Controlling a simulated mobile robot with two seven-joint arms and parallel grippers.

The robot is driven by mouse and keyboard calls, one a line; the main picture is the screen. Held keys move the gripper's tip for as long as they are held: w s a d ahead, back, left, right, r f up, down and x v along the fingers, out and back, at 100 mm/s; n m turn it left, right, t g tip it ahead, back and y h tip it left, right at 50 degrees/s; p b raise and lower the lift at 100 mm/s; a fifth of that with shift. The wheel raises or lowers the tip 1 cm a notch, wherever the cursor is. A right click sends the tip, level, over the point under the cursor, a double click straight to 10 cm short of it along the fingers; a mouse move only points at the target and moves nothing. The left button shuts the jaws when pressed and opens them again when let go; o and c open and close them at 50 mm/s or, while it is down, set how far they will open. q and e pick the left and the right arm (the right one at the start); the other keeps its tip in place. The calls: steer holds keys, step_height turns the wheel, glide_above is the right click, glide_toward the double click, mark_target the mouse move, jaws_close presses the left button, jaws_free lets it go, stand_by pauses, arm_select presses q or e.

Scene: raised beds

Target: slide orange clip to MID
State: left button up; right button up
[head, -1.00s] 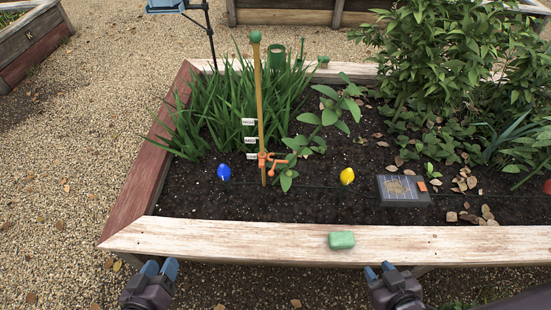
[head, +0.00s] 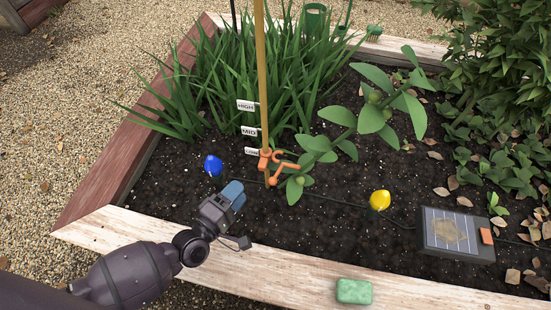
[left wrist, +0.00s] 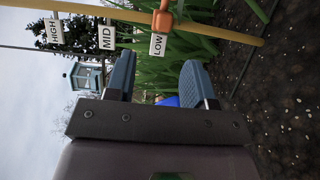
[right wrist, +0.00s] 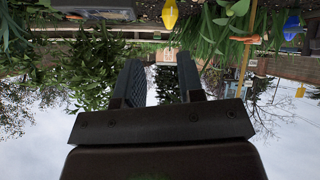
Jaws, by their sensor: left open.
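The orange clip (head: 268,164) sits around the wooden stake (head: 262,80), level with the LOW label (head: 252,151). The MID label (head: 249,131) and HIGH label (head: 245,106) are above it. The clip's open hook points right, near a leafy plant stem. In the left wrist view the clip (left wrist: 162,20) shows beside the LOW label, partly cut off by the top edge.
A blue light (head: 213,165) stands close to my left gripper, and a yellow light (head: 379,200) is to the right. A solar panel box (head: 456,235) lies on the soil. A green block (head: 354,291) rests on the front board (head: 290,280). Grass grows behind the stake.

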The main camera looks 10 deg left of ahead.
mark_target(259, 169)
arm_select(q)
steer(key=shift+f+b+x, duration=0.2)
steer(key=shift+b+x, duration=0.5)
steer(key=shift+x, duration=4.7)
steer(key=shift+r, duration=0.1)
jaws_close()
